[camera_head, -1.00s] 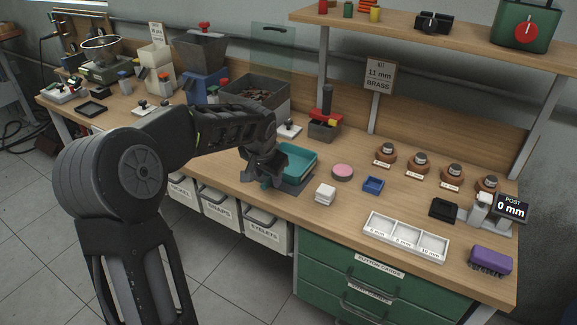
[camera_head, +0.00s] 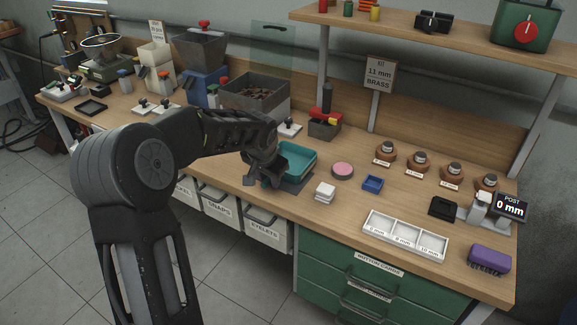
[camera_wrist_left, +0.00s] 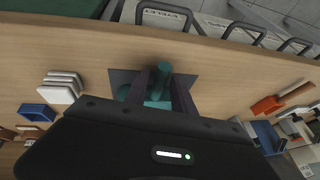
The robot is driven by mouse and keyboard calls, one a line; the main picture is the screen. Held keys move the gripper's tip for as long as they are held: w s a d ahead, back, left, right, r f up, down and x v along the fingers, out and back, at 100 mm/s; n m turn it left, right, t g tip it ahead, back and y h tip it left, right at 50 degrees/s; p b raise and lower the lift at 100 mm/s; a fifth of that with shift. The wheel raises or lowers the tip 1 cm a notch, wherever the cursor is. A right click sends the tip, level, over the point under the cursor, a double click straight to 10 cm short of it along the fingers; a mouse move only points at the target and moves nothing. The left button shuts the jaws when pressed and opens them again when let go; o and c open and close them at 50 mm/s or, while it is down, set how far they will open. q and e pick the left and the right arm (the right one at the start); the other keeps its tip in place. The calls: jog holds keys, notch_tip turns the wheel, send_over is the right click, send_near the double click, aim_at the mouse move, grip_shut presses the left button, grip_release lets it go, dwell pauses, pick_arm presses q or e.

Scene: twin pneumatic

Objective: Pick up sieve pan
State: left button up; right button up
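The teal sieve pan (camera_head: 300,158) lies on a dark mat on the bench, near the front edge. Its body shows beside my left gripper in the head view; the gripper covers part of it. My left gripper (camera_head: 264,182) points down at the pan's front-left side, its fingers apart. In the left wrist view, the pan's teal handle (camera_wrist_left: 163,70) shows between the fingers of the gripper (camera_wrist_left: 161,84). I see no clear grip on it. My right gripper is in neither view.
A stack of white squares (camera_head: 325,192), a blue tray (camera_head: 373,183) and a pink disc (camera_head: 343,171) lie right of the pan. A grey bin (camera_head: 252,95) stands behind. White bins (camera_head: 264,233) hang below the front edge.

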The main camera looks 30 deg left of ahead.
pick_arm(q)
grip_shut()
dwell(0.4)
notch_tip(320, 180, up, 10)
dwell(0.5)
dwell(0.5)
